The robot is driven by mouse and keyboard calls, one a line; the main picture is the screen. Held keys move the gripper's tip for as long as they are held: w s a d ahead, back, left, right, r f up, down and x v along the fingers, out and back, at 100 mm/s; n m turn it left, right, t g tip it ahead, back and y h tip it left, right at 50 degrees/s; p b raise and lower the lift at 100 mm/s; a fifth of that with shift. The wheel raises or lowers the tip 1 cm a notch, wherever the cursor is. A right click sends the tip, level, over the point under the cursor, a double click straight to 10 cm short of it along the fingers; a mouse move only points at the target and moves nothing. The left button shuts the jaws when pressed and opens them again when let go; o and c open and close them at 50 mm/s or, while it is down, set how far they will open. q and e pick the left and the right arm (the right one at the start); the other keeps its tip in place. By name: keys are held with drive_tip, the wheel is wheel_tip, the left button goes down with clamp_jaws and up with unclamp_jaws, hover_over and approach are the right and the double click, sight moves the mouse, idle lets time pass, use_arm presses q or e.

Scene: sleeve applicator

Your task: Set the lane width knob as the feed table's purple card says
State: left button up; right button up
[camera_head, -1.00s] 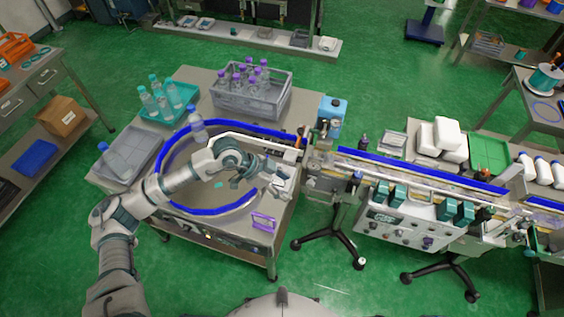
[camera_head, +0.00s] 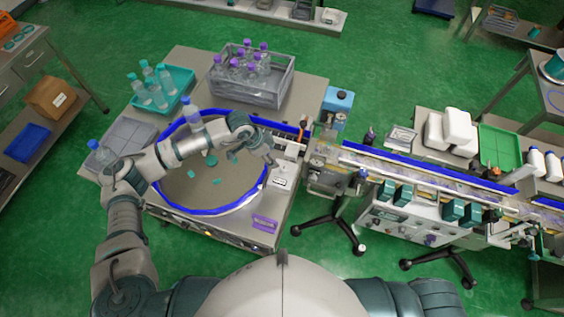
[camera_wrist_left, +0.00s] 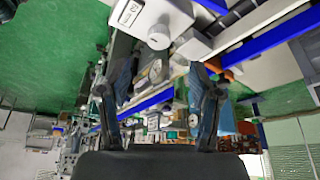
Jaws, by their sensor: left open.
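The feed table (camera_head: 185,62) carries a round blue-railed turntable. The purple card (camera_head: 264,223) lies at its front right corner; its writing is too small to read. A pale block with a small label (camera_head: 280,182) stands at the table's right edge, by the lane. In the left wrist view, a grey round knob (camera_wrist_left: 158,36) sticks out beside a label plate (camera_wrist_left: 128,12); I take it for the lane width knob. My left gripper (camera_head: 270,164) hangs just behind the block. Its fingers (camera_wrist_left: 161,80) are apart and empty, with the knob beyond the tips. My right gripper is out of view.
A grey crate of purple-capped bottles (camera_head: 270,86) and a teal tray of bottles (camera_head: 163,108) stand at the back of the table. The blue-railed conveyor (camera_head: 430,172) runs off to the right. Green floor (camera_head: 380,90) lies open behind it.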

sight(283, 165)
use_arm(q)
drive_tip(key=x, duration=0.3)
drive_tip(key=d+x, duration=0.1)
drive_tip(key=x, duration=0.6)
drive_tip(key=shift+d+r+p, duration=0.3)
drive_tip(key=shift+p, duration=0.1)
drive_tip(key=shift+w+a+f, duration=0.1)
drive_tip(key=shift+w+a, duration=0.05)
drive_tip(key=shift+a, duration=0.6)
drive_tip(key=c, duration=0.3)
drive_tip(key=shift+a, duration=0.1)
drive_tip(key=c, duration=0.8)
drive_tip(key=shift+d, duration=0.45)
drive_tip(key=shift+c, duration=0.2)
